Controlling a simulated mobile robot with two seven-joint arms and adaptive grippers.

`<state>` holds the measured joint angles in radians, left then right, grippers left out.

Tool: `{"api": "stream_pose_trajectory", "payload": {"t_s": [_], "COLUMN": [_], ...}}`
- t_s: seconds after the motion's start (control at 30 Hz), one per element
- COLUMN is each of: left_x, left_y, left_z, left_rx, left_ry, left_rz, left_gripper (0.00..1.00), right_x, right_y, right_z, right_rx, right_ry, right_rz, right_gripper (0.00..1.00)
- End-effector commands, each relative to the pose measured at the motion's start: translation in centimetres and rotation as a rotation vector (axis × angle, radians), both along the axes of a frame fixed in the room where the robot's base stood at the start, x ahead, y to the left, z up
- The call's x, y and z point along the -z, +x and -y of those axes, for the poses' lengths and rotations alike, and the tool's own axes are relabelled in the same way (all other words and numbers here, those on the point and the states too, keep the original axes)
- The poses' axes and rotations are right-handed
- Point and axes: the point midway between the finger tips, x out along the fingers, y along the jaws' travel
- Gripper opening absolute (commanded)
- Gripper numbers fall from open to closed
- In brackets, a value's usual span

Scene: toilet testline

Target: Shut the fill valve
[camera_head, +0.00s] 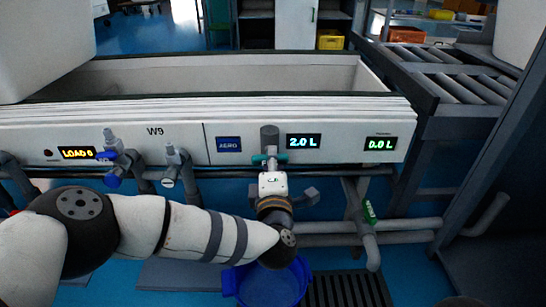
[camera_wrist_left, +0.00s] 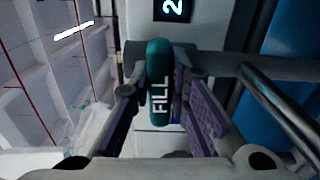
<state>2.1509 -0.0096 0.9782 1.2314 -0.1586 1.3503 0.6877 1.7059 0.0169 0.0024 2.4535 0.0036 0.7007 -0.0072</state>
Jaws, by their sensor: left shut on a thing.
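The fill valve has a teal handle (camera_head: 258,158) below a grey cylinder on the white W9 panel. In the left wrist view, the handle (camera_wrist_left: 158,70) is marked FILL and sits between my purple finger pads. My left gripper (camera_head: 271,165) is shut on it, reaching up from the front; it also shows in the left wrist view (camera_wrist_left: 164,98). In the head view the handle looks sideways, and my gripper hides part of it. The display (camera_head: 304,141) beside it reads 2.0 L. My right gripper is not in view.
Blue-handled valves (camera_head: 112,157) stand at the left. A green-handled valve (camera_head: 369,211) is on a pipe at the right. A blue bucket (camera_head: 268,285) stands on the floor below my arm. The white trough (camera_head: 215,75) lies behind the panel.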

Motion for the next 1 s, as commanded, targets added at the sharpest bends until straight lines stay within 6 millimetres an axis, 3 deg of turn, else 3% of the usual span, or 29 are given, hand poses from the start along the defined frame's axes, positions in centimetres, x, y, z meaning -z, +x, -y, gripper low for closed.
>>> {"api": "stream_pose_trajectory", "payload": {"t_s": [0.5, 0.53, 0.6, 0.87, 1.0], "left_x": [0.0, 0.0, 0.0, 0.0, 0.1], "left_y": [0.0, 0.0, 0.0, 0.0, -1.4], "left_z": [-0.1, -0.1, -0.1, 0.0, 0.0], "left_rx": [-0.002, -0.002, -0.002, -0.001, 0.001], "left_ry": [0.018, 0.018, 0.018, 0.017, 0.017], "left_rz": [0.0, 0.0, 0.0, 0.0, -0.002], "left_gripper": [0.0, 0.23, 0.37, 0.37, 0.37], "right_x": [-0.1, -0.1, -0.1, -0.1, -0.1], "right_y": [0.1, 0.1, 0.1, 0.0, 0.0], "right_z": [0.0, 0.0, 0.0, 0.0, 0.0], "right_rx": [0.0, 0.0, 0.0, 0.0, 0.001], "right_ry": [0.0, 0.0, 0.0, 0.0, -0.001], "right_rz": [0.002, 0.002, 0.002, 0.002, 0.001], "right_gripper": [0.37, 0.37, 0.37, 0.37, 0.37]}}
